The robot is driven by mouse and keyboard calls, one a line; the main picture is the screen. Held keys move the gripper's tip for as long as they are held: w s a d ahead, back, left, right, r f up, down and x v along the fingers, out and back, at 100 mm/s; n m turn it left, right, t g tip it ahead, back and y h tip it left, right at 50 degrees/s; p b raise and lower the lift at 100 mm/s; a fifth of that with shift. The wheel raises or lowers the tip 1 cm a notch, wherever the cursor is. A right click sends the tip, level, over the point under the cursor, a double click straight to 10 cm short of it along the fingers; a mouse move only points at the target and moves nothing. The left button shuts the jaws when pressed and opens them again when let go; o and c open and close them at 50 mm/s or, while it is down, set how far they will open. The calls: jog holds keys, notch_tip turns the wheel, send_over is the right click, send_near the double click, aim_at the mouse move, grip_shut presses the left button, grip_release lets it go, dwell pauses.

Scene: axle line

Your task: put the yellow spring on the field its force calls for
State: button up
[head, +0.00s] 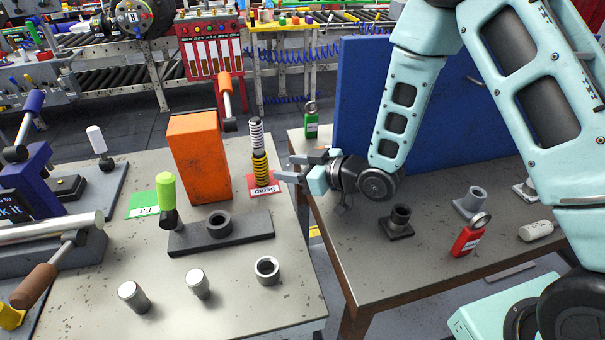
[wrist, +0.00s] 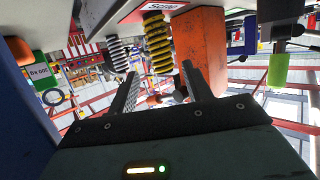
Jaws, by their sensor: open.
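The yellow spring (head: 260,170) stands upright on the red field marked Scrap (head: 272,189), at the right edge of the left table. It also shows in the wrist view (wrist: 157,42), whose picture is upside down. The green field marked Fit (head: 141,206) lies further left and looks empty. My gripper (head: 291,168) is open and empty, just right of the yellow spring and apart from it. In the wrist view my two fingers (wrist: 158,82) point towards the spring's side, with nothing between them.
A white spring (head: 256,133) stands behind the yellow one. An orange block (head: 199,158) rises left of them. A dark plate with a ring (head: 220,238) and a green-handled tool (head: 167,195) are in front. A blue panel (head: 362,100) stands behind my arm.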

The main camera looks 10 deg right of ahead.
jog(key=s+r+g+h, duration=0.3)
jog(key=s, duration=0.7)
jog(key=s+d+r+m+g+h, duration=0.1)
jog(key=s+r+g+h, duration=0.2)
jog(key=s, duration=0.7)
jog(key=s+d+r+g+h, duration=0.1)
jog(key=s+r+g+h, duration=0.2)
jog(key=s, duration=0.7)
jog(key=shift+s+d+r+g+h, duration=0.15)
jog(key=shift+s+r+g+h, duration=0.2)
jog(key=shift+g, duration=0.35)
